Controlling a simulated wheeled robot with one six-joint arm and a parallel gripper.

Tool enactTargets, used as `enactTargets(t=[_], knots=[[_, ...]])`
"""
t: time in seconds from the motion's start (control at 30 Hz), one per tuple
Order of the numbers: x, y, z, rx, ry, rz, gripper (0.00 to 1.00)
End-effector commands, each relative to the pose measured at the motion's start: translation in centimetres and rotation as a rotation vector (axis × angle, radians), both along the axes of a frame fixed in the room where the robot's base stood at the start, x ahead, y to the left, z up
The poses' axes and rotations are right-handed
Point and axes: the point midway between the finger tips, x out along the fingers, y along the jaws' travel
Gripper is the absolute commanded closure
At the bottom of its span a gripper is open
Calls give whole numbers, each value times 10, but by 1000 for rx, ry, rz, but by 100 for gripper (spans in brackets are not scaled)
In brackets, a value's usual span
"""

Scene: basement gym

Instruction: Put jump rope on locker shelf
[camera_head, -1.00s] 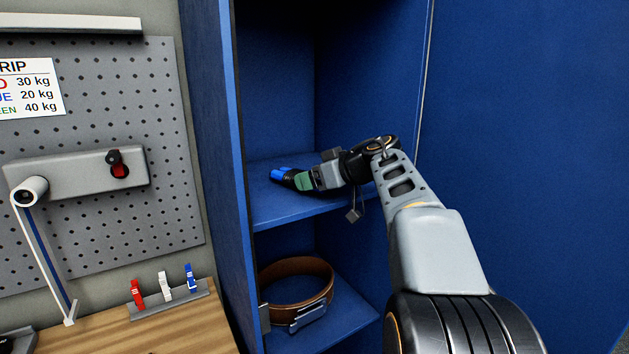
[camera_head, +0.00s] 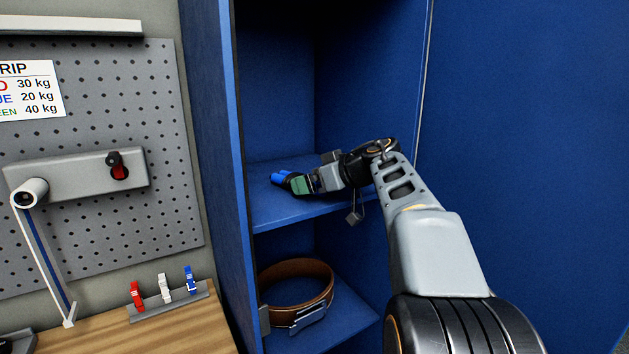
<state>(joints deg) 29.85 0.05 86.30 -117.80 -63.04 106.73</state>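A blue item with a dark end, which looks like the jump rope's handles (camera_head: 281,176), is at the upper locker shelf (camera_head: 290,210). My gripper (camera_head: 297,182) reaches in from the right, low over this shelf, with its green fingertip part right at the blue item. The fingers hide part of the item, and I cannot tell whether they are closed on it or whether it rests on the shelf. No length of rope shows clearly.
The blue locker's left wall (camera_head: 228,180) stands close to the fingertips. A brown belt (camera_head: 297,282) lies coiled in the lower compartment. A wooden bench (camera_head: 185,330) with several coloured clips and a grey pegboard (camera_head: 100,110) are at left.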

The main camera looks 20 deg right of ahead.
Motion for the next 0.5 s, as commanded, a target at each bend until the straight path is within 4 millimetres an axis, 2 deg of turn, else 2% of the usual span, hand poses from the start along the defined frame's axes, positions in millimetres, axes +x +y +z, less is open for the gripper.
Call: enactTargets(t=[0.17,0.5], knots=[[-18,-11,10,-2,-2,-4,2],[-70,-39,35,-1,-2,-5,2]])
